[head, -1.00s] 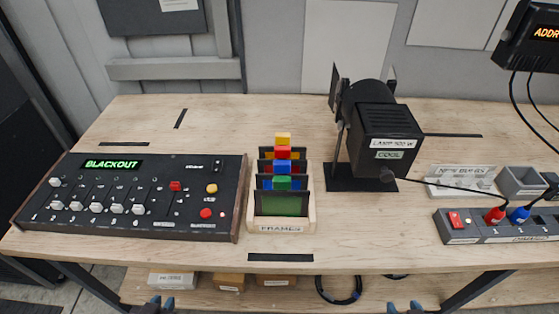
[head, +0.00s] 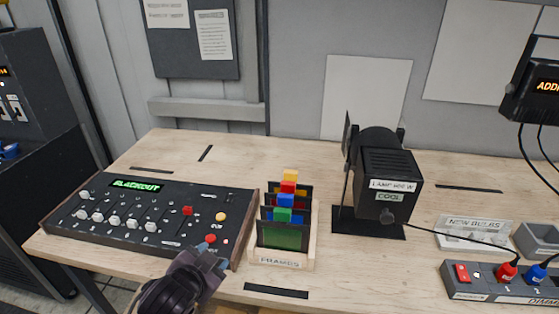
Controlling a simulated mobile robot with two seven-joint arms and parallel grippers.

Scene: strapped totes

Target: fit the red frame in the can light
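The red frame shows its red tab (head: 288,187) in the wooden frames rack (head: 283,262), behind the blue tab (head: 285,200) and green tab (head: 282,214) and in front of the yellow tab (head: 290,176). Most of its body is hidden by the frames ahead of it. The black can light (head: 388,170) stands on its base right of the rack, with labels "LAMP 500 W" and "COOL" facing me. My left gripper (head: 214,256) is open and empty, over the console's front right corner, left of the rack. My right gripper is out of view.
The console (head: 140,216) reads BLACKOUT and has sliders and buttons, with a red button (head: 211,238) close to my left fingertips. A cable runs from the can light to the dimmer strip (head: 500,283). A new bulbs box (head: 472,234) is at right. Bare table lies behind the rack.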

